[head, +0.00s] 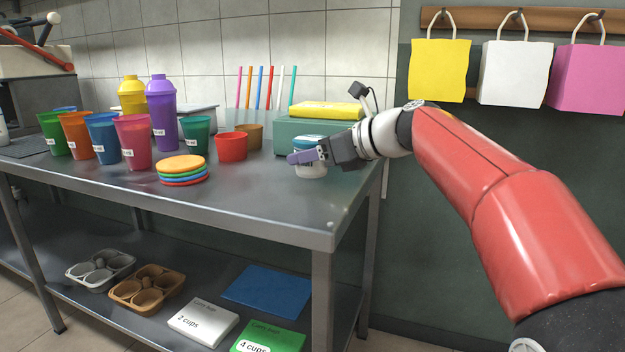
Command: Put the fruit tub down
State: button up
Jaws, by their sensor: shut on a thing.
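The fruit tub appears to be the small white tub with a blue lid (308,142) at the right end of the steel table. My gripper (303,158) reaches in from the right and is shut on the tub, with its purple-tipped finger across the front. The finger hides the tub's middle. The tub is upright. Its base looks at or just above the tabletop (270,205), but I cannot tell whether it touches.
A green box (288,130) with a yellow pack (326,110) stands just behind the tub. A red cup (232,147), a brown cup (250,134) and stacked lids (182,170) are to the left. The tabletop in front is clear. Paper bags (516,73) hang at the right.

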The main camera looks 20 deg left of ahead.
aim_at(325, 169)
jog(key=shift+f+b, duration=0.65)
jog(key=shift+f, duration=1.25)
jog(key=shift+f, duration=0.1)
jog(key=o, duration=1.2)
jog(key=p+v, duration=0.1)
jog(key=v, duration=1.1)
